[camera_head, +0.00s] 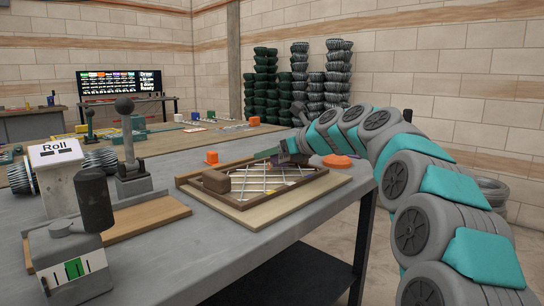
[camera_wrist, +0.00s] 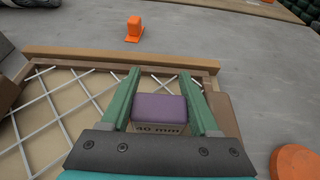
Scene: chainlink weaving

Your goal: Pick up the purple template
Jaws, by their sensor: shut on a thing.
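The purple template (camera_wrist: 160,107) is a small block with a purple top and a pale front marked "40 mm". In the wrist view it sits between the two green fingers of my gripper (camera_wrist: 165,100), which are shut on it. It is above the right part of a wooden frame (camera_wrist: 110,55) with crossed white wires. I cannot tell whether it still touches the frame. In the head view my gripper (camera_head: 284,155) is over the far right side of the frame (camera_head: 235,205), and the template is too small there to make out.
An orange block (camera_wrist: 134,30) stands beyond the frame, and an orange disc (camera_wrist: 295,162) lies to its right. A brown block (camera_head: 216,182) rests on the frame's left corner. A lever (camera_head: 130,140) and a box marked "Roll" (camera_head: 55,165) stand left.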

